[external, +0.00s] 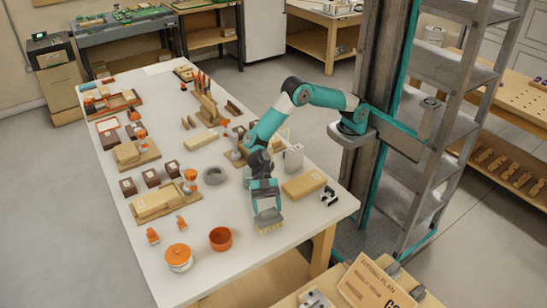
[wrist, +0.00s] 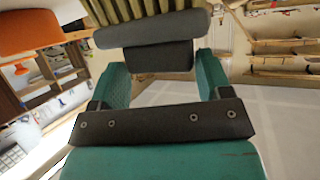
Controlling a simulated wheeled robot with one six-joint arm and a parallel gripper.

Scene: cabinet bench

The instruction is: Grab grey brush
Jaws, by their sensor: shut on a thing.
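The grey brush (external: 268,215) has a grey body and pale yellow bristles. It is at my gripper (external: 264,188), near the front right part of the white table. In the wrist view the brush (wrist: 150,30) lies across the top, bristles facing away from me. The teal fingers of my gripper (wrist: 160,62) stand on both sides of its dark middle block and are shut on it. In the external view the bristles point down; I cannot tell whether they touch the tabletop.
A grey ring (external: 214,175) and white canister (external: 293,157) are behind.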

